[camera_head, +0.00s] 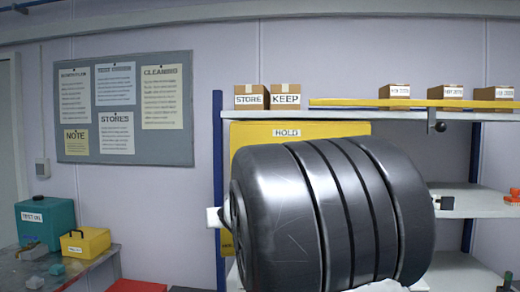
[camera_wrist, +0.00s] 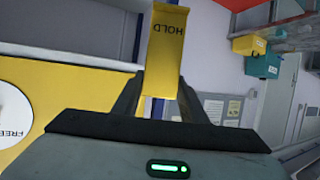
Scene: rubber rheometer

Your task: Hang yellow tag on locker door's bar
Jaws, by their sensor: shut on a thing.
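The yellow tag (camera_wrist: 165,52) is a narrow strip with HOLD on it, upside down in the wrist view. My gripper (camera_wrist: 160,86) is shut on its lower end, and the strip sticks out past the fingertips with a bent far end. A yellow panel (camera_wrist: 75,95) with a round white sign (camera_wrist: 12,115) reading FREE, partly cut off, fills the left of that view, apart from the tag. In the head view, a yellow locker front (camera_head: 250,130) with a HOLD label stands under the shelf, largely hidden by my dark arm link. My gripper is hidden there. I cannot make out the door's bar.
A teal case (camera_head: 45,220) and a yellow case (camera_head: 86,243) stand on a bench at left.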

